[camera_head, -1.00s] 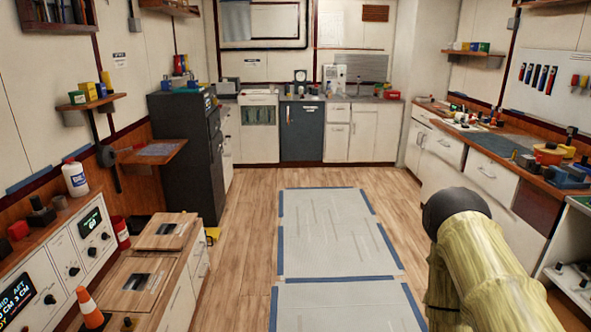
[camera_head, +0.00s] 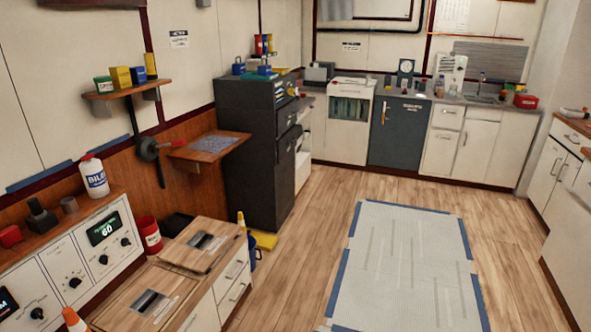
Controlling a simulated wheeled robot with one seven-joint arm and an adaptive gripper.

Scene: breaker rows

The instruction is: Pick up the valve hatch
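Two wooden hatch-like panels lie on top of the low white cabinet at the lower left. The far panel (camera_head: 204,243) has a dark grey recessed plate or slot in its middle. The near panel (camera_head: 146,302) has a similar plate and a small light label. I cannot tell from this view which one is the valve hatch. Both look flat, and the far one seems raised slightly on the cabinet top. My gripper is not in view, nor is my arm.
An orange cone (camera_head: 75,321) and control panels (camera_head: 88,253) stand left of the hatches. A red can (camera_head: 150,235) is beside them. A dark cabinet (camera_head: 252,150) stands behind, with a yellow object (camera_head: 264,240) at its foot. Wood floor and a blue-edged mat (camera_head: 409,262) lie clear to the right.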

